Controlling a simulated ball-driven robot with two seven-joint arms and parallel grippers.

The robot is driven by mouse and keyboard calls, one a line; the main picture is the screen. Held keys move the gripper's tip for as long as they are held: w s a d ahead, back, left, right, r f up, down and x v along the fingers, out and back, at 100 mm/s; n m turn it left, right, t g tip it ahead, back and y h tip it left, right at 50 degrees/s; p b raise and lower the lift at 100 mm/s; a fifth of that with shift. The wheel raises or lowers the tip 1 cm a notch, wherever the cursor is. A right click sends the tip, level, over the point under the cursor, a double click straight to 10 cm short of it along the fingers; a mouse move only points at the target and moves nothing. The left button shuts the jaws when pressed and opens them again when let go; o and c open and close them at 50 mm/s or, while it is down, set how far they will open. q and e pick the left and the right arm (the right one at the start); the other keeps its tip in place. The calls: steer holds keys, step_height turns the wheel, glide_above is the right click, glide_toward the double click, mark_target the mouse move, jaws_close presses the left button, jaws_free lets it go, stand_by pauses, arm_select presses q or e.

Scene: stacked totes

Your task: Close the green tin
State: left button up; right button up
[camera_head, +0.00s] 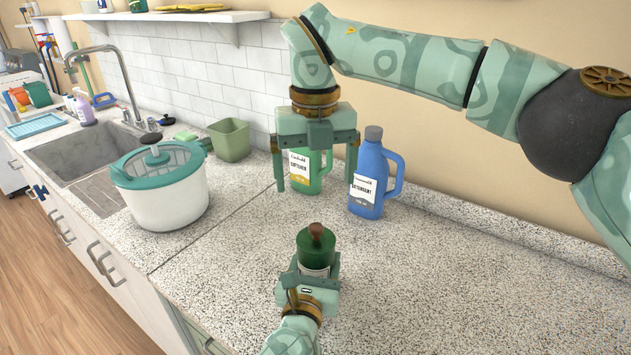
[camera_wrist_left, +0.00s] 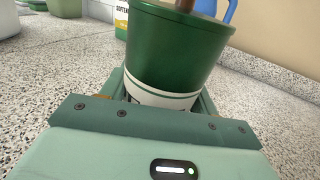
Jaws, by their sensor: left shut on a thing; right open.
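The green tin (camera_head: 316,254) stands upright on the counter at the front middle, with a brown knob (camera_head: 316,231) on top. My left gripper (camera_head: 311,277) is shut around its lower part, over the white label. The left wrist view shows the tin's green side (camera_wrist_left: 175,50) and a white band between the jaws. Whether the lid is fully seated I cannot tell. My right gripper (camera_head: 316,172) is open and empty, pointing down above and behind the tin, apart from it.
A blue detergent bottle (camera_head: 368,182) and a green softener bottle (camera_head: 300,182) stand behind, close to the right gripper. A white salad spinner (camera_head: 165,203), a green square pot (camera_head: 229,140) and the sink (camera_head: 85,155) are left. The right counter is clear.

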arm_select(q)
steer(key=o, duration=1.5)
steer(key=shift+s, duration=0.1)
steer(key=s+a, duration=0.1)
steer(key=s, duration=0.4)
steer(key=s+a+p, duration=0.1)
steer(key=s, duration=0.4)
steer(key=s+a, duration=0.1)
steer(key=s, duration=0.4)
steer(key=shift+s+a, duration=0.1)
steer(key=shift+s, duration=0.3)
